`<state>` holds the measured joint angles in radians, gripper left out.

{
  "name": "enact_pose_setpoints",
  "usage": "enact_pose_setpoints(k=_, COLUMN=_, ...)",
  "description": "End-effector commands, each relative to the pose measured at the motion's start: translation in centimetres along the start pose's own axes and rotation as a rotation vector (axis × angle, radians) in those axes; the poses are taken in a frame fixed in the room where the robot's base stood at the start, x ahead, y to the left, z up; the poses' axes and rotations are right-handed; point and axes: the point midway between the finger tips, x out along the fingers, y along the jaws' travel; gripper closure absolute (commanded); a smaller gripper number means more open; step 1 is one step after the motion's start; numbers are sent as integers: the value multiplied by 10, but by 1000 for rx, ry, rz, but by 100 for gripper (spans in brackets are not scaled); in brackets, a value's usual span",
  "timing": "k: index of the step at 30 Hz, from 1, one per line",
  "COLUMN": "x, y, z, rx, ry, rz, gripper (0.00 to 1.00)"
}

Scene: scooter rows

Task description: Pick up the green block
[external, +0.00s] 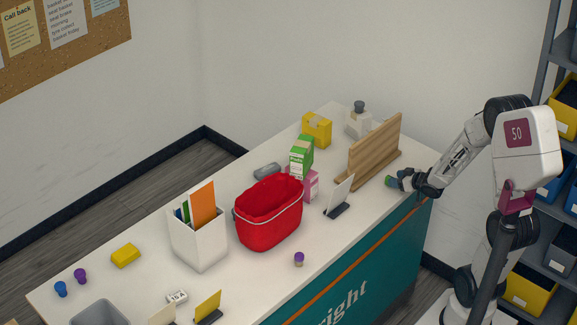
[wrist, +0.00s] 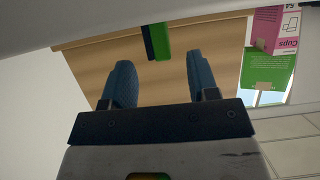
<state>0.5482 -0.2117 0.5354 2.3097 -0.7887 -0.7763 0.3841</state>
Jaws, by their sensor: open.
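A small green block (external: 389,181) shows just left of my gripper (external: 402,179) in the external view, near the table's right edge in front of the wooden stand. In the wrist view the green block (wrist: 160,41) is upright at the top middle, with a dark blue strip along its left side. My gripper (wrist: 160,70) has its two blue fingers apart, with nothing between them. The block lies beyond the fingertips, roughly in line with the gap. I cannot tell what the block rests on.
The wooden stand (external: 374,153) is close behind the gripper and fills the wrist view's background. A pink box (external: 309,186), a green box (external: 301,155), a card holder (external: 339,197) and a red bucket (external: 270,226) stand further left.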

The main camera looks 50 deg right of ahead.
Motion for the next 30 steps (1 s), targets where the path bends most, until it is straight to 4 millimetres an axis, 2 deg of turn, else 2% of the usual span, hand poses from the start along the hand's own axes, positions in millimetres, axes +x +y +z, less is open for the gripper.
enact_pose_setpoints(k=6, x=22, y=-1, z=1, rx=-1, ry=-1, rz=-2, gripper=46)
enact_pose_setpoints(k=12, x=36, y=-1, z=1, rx=0, ry=-1, rz=-1, gripper=46)
enact_pose_setpoints(k=30, x=38, y=0, z=1, rx=0, ry=0, rz=0, gripper=46)
